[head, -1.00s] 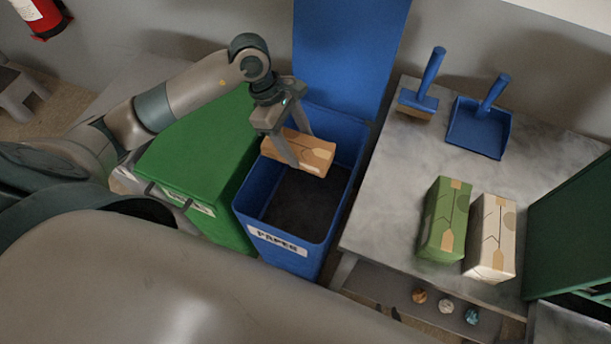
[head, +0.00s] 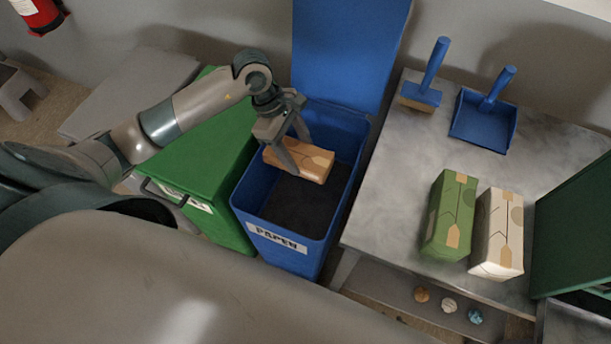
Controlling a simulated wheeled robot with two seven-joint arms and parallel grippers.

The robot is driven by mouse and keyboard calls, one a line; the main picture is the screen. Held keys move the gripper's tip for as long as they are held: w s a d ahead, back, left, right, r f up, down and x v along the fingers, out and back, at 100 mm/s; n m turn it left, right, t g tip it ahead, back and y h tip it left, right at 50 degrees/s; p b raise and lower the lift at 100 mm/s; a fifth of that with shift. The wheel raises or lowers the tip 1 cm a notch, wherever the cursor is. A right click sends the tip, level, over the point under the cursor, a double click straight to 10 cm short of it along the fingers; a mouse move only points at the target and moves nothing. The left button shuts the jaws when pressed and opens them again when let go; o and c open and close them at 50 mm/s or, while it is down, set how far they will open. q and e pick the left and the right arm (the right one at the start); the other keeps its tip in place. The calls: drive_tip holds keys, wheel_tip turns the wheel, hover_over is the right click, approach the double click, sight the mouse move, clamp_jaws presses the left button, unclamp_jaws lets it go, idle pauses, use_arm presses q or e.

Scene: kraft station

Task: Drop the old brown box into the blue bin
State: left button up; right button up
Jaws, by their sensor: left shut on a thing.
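The brown box (head: 312,163) is held by my left gripper (head: 287,155), which is shut on it. The box hangs over the mouth of the blue bin (head: 281,231), at the bin's back half. I cannot tell exactly how far it is above or below the rim. The bin's lid (head: 347,50) stands open at the back, and its front label reads PAPER. The dark bottom of the bin shows and looks empty. My right gripper is not in view.
A green bin (head: 212,150) with a closed lid stands left of the blue bin. On the grey table (head: 410,150) at right are a green box (head: 450,215), a cream box (head: 498,234), a blue dustpan (head: 484,122) and a brush (head: 421,94). Small crumpled balls (head: 449,305) lie on the shelf below.

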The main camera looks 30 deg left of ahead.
use_arm(q)
drive_tip(key=o, duration=1.2)
drive_tip(key=shift+o, duration=0.2)
drive_tip(key=shift+v, duration=0.85)
drive_tip(key=b+v, duration=0.2)
drive_tip(key=v, duration=1.3)
drive_tip(key=shift+r, duration=0.35)
use_arm(e)
drive_tip(key=shift+s+d+f+g+h, duration=0.15)
drive_tip(key=shift+s+d+f+g, duration=0.15)
drive_tip(key=shift+s+d+g, duration=0.25)
drive_tip(key=shift+s+d+f+g+h, duration=0.15)
drive_tip(key=shift+s+d+f+g, duration=0.15)
drive_tip(key=shift+d, duration=0.3)
use_arm(q)
drive_tip(key=shift+a, duration=0.1)
use_arm(e)
drive_tip(key=shift+s+a, duration=0.1)
drive_tip(key=shift+a, duration=0.2)
